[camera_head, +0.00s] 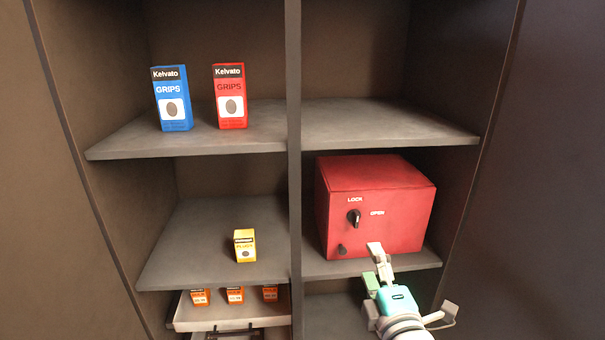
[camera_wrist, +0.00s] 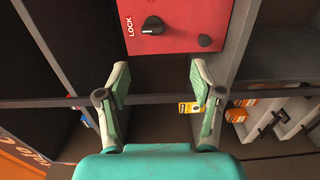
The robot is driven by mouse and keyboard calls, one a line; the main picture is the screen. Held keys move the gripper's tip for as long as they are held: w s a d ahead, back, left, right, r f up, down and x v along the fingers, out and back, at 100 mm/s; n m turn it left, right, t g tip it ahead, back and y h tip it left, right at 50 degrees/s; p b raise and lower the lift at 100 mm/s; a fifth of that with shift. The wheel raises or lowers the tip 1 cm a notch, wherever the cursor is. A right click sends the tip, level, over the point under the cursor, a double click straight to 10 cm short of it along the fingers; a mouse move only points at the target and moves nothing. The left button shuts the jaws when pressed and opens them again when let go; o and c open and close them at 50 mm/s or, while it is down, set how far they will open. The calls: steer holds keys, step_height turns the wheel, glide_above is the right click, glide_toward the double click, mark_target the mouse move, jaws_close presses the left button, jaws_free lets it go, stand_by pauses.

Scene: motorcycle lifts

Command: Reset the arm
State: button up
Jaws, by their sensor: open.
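My gripper (camera_head: 373,268) is in the lower right of the head view, in front of the right-hand side of the cabinet and just below the red box (camera_head: 385,205). In the wrist view my gripper (camera_wrist: 159,82) has its two fingers spread wide, with nothing between them. The red box (camera_wrist: 185,62) fills the top of that view, beyond the fingertips, and looks apart from them. Its black knob (camera_head: 354,217) sits between the LOCK and OPEN labels. A smaller dark knob (camera_head: 342,250) is below it.
The cabinet's centre divider (camera_head: 295,120) stands left of my gripper. Blue (camera_head: 173,110) and red (camera_head: 230,108) GRIPS boxes stand on the upper left shelf. A yellow box (camera_head: 245,246) is on the middle shelf. Orange boxes stand in a white tray (camera_head: 215,325) below. The upper right shelf (camera_head: 380,130) is bare.

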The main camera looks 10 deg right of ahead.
steer(key=s+f+m+g, duration=0.2)
steer(key=s+f+m, duration=0.7)
steer(key=s+f, duration=1)
steer(key=s+f+m+g, duration=0.1)
steer(key=s+f+m, duration=0.2)
steer(key=s, duration=1.9)
steer(key=m, duration=0.5)
steer(key=shift+s+d+f+m, duration=0.15)
steer(key=shift+s+f+m, duration=0.05)
steer(key=shift+s+m, duration=0.2)
